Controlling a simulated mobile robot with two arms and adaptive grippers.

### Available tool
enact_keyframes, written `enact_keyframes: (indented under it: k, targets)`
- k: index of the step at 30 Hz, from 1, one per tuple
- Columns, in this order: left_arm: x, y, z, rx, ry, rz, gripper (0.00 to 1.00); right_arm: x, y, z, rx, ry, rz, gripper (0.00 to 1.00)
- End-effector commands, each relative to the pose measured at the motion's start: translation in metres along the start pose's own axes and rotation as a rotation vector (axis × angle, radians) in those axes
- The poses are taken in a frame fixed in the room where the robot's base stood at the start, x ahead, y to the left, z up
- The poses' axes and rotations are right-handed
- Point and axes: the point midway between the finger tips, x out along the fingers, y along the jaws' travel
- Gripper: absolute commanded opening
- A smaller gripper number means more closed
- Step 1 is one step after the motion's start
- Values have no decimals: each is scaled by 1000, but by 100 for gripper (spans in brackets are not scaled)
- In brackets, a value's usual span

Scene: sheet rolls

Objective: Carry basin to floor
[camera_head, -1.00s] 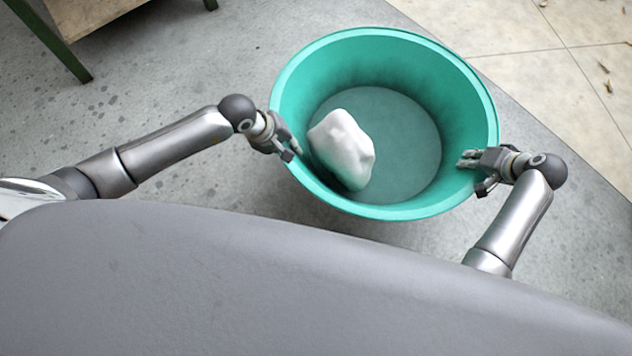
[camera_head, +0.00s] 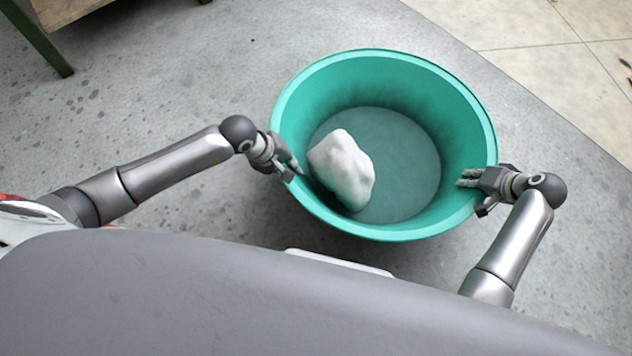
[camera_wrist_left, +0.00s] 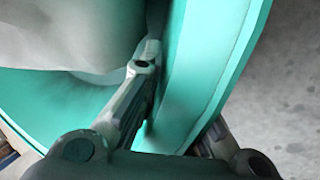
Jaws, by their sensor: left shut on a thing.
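A round green basin (camera_head: 430,110) is held in front of me, upright or nearly so, over the grey floor. A white lumpy thing (camera_head: 342,170) lies inside it, left of the middle. My left gripper (camera_head: 291,168) is shut on the basin's left rim, one finger inside the wall. The left wrist view shows its fingers (camera_wrist_left: 180,95) on both sides of the green wall (camera_wrist_left: 207,60), with the white lump (camera_wrist_left: 75,30) close by. My right gripper (camera_head: 472,192) is on the right rim, fingers inside and a part outside. The basin's underside is hidden.
Bare grey floor (camera_head: 200,60) lies around the basin. Pale tiles (camera_head: 580,75) start at the upper right. A table or bench with a green leg (camera_head: 40,40) stands at the upper left, apart from the basin.

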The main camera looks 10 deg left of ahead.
Motion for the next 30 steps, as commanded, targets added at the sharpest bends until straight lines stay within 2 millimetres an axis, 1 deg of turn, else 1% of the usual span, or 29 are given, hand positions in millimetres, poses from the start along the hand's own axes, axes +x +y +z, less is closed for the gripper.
enact_keyframes:
  k: [1, 17, 23, 30]
  targets:
    - [5, -7, -6, -4, 12, -10, 0, 2, 9, -2, 0, 13, 14, 0]
    - [7, -8, -6, -4, 12, -11, 0, 4, 10, -1, 0, 13, 15, 0]
    - [12, -10, -6, -4, 12, -11, 0, 8, 12, 0, 0, 13, 15, 0]
    - [22, -15, -6, -4, 12, -11, 0, 18, 17, 4, 0, 13, 15, 0]
